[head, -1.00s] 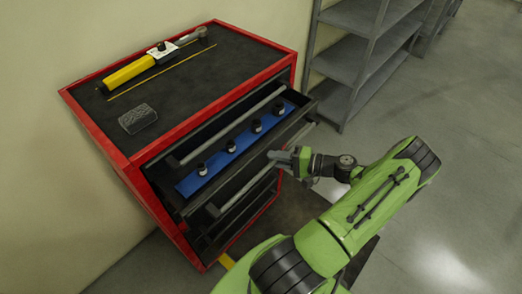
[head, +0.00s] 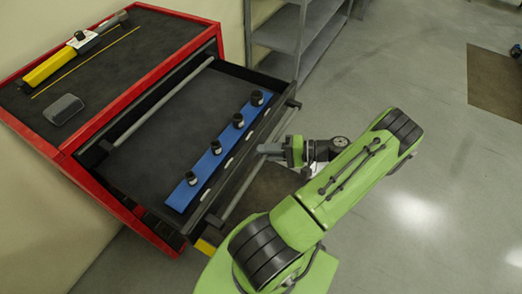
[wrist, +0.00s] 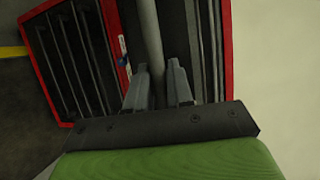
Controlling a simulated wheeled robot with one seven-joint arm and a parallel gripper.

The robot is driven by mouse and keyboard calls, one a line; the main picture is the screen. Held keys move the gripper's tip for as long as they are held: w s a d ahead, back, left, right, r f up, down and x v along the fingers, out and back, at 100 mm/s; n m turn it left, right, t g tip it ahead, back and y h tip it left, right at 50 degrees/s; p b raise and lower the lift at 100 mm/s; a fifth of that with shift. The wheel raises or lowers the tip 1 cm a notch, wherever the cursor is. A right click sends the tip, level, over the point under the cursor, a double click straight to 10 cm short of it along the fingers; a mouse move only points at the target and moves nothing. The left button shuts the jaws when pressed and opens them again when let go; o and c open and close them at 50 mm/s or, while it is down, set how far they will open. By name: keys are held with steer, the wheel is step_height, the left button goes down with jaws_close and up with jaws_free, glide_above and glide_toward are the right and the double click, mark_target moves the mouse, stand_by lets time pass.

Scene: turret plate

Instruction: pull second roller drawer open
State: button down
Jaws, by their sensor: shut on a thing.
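The roller cabinet (head: 52,150) is red with a dark top and stands at the left in the head view. Its second drawer (head: 165,140) is pulled well out, below the shut top drawer's grey handle bar (head: 160,103). Inside lies a blue rail (head: 212,160) carrying several black sockets. My gripper (head: 262,149) is at the drawer's front, shut on its long handle bar (head: 240,180). In the wrist view the fingers (wrist: 158,80) stand on both sides of the bar (wrist: 151,35). The exact contact is partly hidden.
A yellow-handled tool (head: 65,62), a thin yellow rod (head: 85,62) and a grey block (head: 64,109) lie on the cabinet top. Grey shelving (head: 290,40) stands behind the cabinet to the right. The floor (head: 430,130) at the right is clear.

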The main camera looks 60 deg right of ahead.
steer(key=shift+s+r, duration=0.1)
steer(key=shift+r, duration=0.15)
steer(key=c, duration=1.4)
jaws_free()
steer(key=shift+f, duration=0.1)
steer(key=v, duration=1.5)
steer(key=shift+s, duration=0.3)
